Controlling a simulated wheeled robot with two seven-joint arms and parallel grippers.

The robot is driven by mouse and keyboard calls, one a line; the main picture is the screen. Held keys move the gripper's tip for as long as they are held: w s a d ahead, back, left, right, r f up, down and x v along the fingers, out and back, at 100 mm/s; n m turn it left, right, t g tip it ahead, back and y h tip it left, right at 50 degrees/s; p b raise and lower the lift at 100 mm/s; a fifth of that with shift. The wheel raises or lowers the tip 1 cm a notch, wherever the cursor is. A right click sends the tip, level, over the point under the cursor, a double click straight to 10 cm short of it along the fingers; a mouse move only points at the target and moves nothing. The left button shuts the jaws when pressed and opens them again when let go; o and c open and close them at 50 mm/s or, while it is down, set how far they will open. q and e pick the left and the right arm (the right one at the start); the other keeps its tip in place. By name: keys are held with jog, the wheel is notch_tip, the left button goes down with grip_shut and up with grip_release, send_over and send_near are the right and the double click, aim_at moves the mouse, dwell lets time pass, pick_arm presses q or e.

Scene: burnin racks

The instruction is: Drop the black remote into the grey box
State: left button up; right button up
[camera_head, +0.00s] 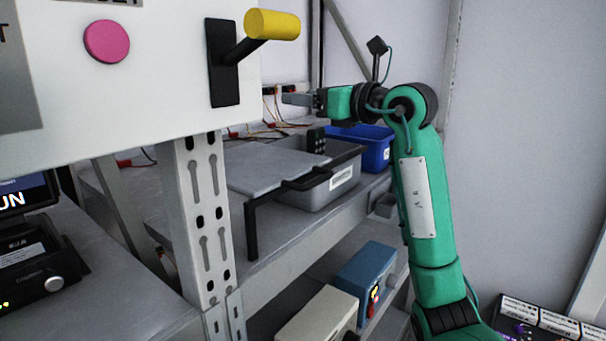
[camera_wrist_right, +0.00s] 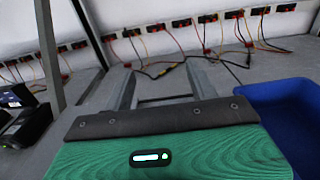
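The grey box (camera_head: 318,196) with a white label stands on the shelf in the head view, with a flat grey panel at its left. The black remote (camera_head: 316,141) stands upright at the box's far rim. I cannot tell whether its lower end is inside the box or behind it. My right gripper (camera_head: 298,98) is above and behind the box, pointing left, apart from the remote. In the right wrist view my right gripper (camera_wrist_right: 163,84) shows its two fingers spread, with nothing held between them. My left gripper is out of view.
A blue bin (camera_head: 375,157) stands right of the grey box and also shows in the right wrist view (camera_wrist_right: 285,112). Wires and sockets line the back wall. A yellow-handled lever (camera_head: 271,25) juts out at upper left.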

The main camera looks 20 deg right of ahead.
jog(key=shift+o, duration=0.3)
jog(key=b+v, duration=0.7)
jog(key=v, duration=0.6)
jog(key=shift+s+d+b, duration=0.2)
jog(key=shift+s+b, duration=0.15)
jog(key=shift+b, duration=0.05)
